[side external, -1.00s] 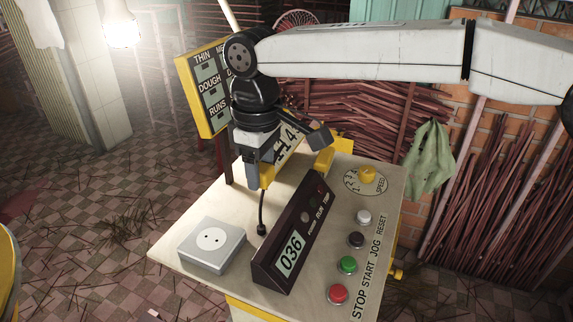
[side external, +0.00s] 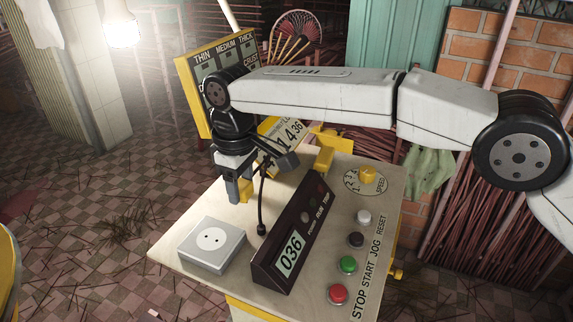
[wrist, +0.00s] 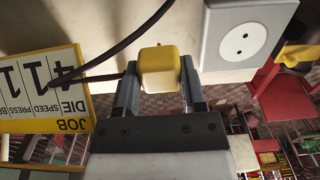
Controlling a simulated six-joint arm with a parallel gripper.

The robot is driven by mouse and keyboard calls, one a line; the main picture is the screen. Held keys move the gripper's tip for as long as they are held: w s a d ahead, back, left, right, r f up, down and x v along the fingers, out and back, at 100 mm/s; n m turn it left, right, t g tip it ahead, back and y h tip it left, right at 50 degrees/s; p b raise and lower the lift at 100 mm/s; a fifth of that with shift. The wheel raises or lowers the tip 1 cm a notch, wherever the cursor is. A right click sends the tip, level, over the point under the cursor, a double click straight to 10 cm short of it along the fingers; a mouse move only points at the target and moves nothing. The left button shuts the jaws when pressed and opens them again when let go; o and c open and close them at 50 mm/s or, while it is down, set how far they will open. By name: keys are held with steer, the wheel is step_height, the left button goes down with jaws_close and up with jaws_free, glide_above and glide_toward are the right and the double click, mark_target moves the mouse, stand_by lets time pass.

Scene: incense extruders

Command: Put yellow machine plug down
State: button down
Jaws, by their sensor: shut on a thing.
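My gripper (wrist: 160,85) is shut on the yellow machine plug (wrist: 160,68), which sits between its two fingers in the wrist view. In the side external view my gripper (side external: 236,188) points down near the back left part of the cream tabletop (side external: 185,236). Only a small yellow part of the plug shows there, behind a finger. A dark cable (side external: 262,195) runs from the plug's side down to the tabletop. I cannot tell whether the plug touches the tabletop.
A grey socket box (side external: 212,244) with two holes stands in front of my gripper. A dark display unit reading 036 (side external: 291,245) stands to the right. Several buttons and a yellow speed knob (side external: 367,174) lie further right. A yellow-framed job sign (wrist: 42,90) stands close by.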

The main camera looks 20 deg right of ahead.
mark_target(243, 215)
steer(key=shift+w+f, duration=0.1)
steer(key=shift+f, duration=1.6)
steer(key=shift+f, duration=0.6)
steer(key=shift+c, duration=0.9)
jaws_free()
steer(key=shift+r, duration=0.15)
steer(key=shift+r, duration=6.45)
